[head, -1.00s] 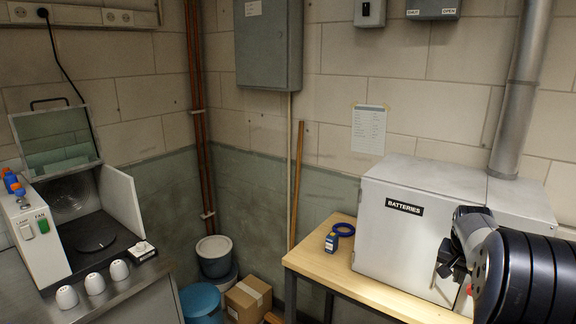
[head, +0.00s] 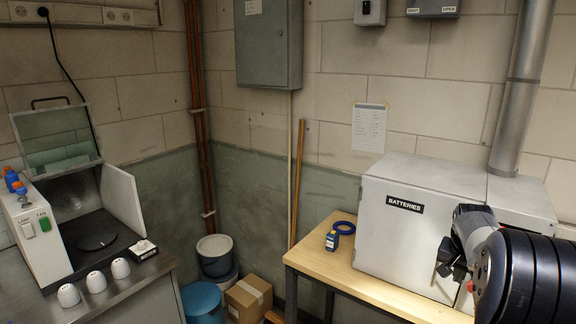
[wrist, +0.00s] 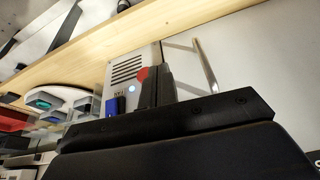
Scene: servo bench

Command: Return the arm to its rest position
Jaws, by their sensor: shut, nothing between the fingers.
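My arm shows at the right edge of the head view, in front of the white cabinet labelled BATTERIES (head: 405,225). My gripper (head: 442,268) points left, close to the cabinet's front face as seen from there. In the wrist view, the dark fingers of my gripper (wrist: 157,80) are together with nothing held between them. I cannot tell the exact gap between the fingers and that box.
A wooden bench (head: 345,268) carries the cabinet, a small blue bottle (head: 332,241) and a blue ring (head: 345,228). A metal bench at left holds an open-lidded unit (head: 95,240) and white cups (head: 96,282). Buckets (head: 202,300) and a cardboard box (head: 248,299) stand on the floor between.

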